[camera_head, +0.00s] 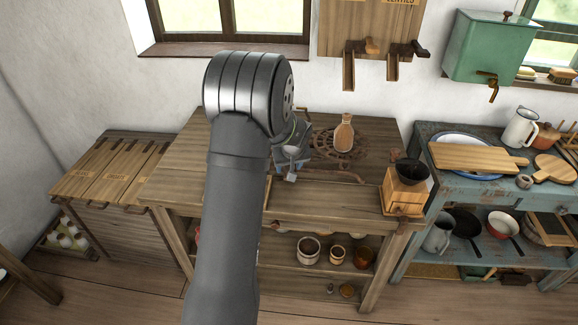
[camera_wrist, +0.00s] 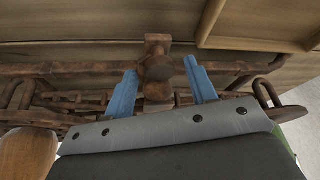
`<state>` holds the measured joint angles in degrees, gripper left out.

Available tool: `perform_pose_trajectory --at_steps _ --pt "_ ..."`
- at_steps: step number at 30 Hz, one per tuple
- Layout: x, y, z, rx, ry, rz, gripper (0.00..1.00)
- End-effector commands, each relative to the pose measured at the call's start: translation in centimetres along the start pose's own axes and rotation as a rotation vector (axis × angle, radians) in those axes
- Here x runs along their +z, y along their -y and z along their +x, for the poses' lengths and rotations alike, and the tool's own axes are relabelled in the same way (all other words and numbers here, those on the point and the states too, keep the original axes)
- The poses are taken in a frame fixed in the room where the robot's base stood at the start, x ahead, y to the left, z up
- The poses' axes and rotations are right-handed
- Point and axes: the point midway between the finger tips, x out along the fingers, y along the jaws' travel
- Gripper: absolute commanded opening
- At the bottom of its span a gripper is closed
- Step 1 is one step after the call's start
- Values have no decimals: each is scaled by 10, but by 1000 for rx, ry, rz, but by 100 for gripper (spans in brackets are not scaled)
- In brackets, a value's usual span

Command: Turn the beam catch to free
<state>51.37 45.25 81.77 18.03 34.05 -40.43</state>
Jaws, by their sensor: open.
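I cannot tell which way the catch is set. My gripper (camera_wrist: 161,85) is open, its two blue fingers on either side of this middle piece with gaps showing. I cannot tell whether a finger touches it. In the head view my gripper (camera_head: 292,166) is low over the worktop, partly hidden by my arm.
A coffee grinder (camera_head: 403,188) stands at the worktop's right end. Rusty hooks or loops (camera_wrist: 281,115) hang at the beam's ends. The worktop's left part (camera_head: 185,165) is clear.

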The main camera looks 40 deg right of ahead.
Motion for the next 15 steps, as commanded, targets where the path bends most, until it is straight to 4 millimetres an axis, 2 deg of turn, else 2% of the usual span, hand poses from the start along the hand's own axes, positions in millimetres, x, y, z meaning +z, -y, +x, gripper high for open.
perform_pose_trajectory --at_steps 2,9,15 --pt "0 0 0 0 0 0 52" --pt "0 0 0 0 0 0 8" --pt "0 0 0 3 0 8 8"
